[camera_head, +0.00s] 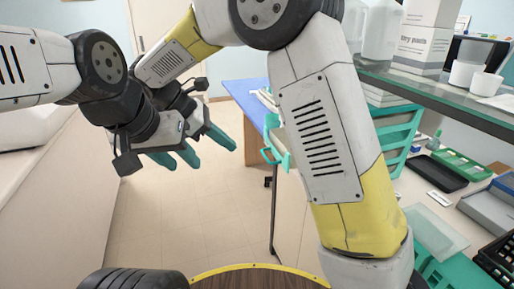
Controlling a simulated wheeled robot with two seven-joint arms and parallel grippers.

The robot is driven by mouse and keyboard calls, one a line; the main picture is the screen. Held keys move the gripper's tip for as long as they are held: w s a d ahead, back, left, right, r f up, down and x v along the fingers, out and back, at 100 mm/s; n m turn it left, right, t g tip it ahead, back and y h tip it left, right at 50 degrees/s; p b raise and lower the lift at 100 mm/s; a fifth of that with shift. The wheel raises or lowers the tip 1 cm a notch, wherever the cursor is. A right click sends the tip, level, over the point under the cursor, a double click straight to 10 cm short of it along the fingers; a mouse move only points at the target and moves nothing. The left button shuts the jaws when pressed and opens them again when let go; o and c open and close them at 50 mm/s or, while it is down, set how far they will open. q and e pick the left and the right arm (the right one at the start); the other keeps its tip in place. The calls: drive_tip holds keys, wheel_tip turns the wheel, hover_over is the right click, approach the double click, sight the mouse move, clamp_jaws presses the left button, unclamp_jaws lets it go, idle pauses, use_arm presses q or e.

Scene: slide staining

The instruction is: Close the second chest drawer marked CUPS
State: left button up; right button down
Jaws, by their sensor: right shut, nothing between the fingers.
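A teal-fronted drawer with a loop handle (277,150) juts out just left of my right upper arm, at the right-hand bench. It looks pulled out, but my arm hides most of it and the chest. No CUPS marking is readable, so I cannot tell which drawer it is. My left gripper (174,157) is left of the drawer, over the floor, its teal fingers near each other; their gap is unclear. My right gripper (221,137) is just right of it, overlapping it in the picture, shut and empty, and apart from the drawer handle.
A blue-topped table (244,92) stands behind the drawer. The right bench holds a green tray (461,164), a black tray (436,173) and teal racks (393,130), below a glass shelf (430,89) with white cups. A pale counter (55,190) runs along the left. Open floor (190,220) lies between.

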drive_tip(key=a+f+n+h, duration=0.1)
drive_tip(key=a+f+n, duration=0.1)
drive_tip(key=a, duration=0.2)
drive_tip(key=w+d+f, duration=0.2)
drive_tip(key=d, duration=0.3)
drive_tip(key=w+d+f, duration=0.2)
drive_tip(key=d+f, duration=0.1)
drive_tip(key=d, duration=0.3)
drive_tip(key=shift+w+f+t, duration=0.2)
drive_tip(key=shift+w+t, duration=0.15)
drive_tip(key=shift+t, duration=0.05)
drive_tip(key=shift+d, duration=0.2)
drive_tip(key=w+d, duration=0.2)
drive_tip(key=d, duration=0.4)
drive_tip(key=w+d, duration=0.2)
drive_tip(key=d, duration=0.4)
drive_tip(key=w+d, duration=0.2)
drive_tip(key=d, duration=0.4)
drive_tip(key=shift+w+d, duration=0.1)
drive_tip(key=shift+d, duration=0.35)
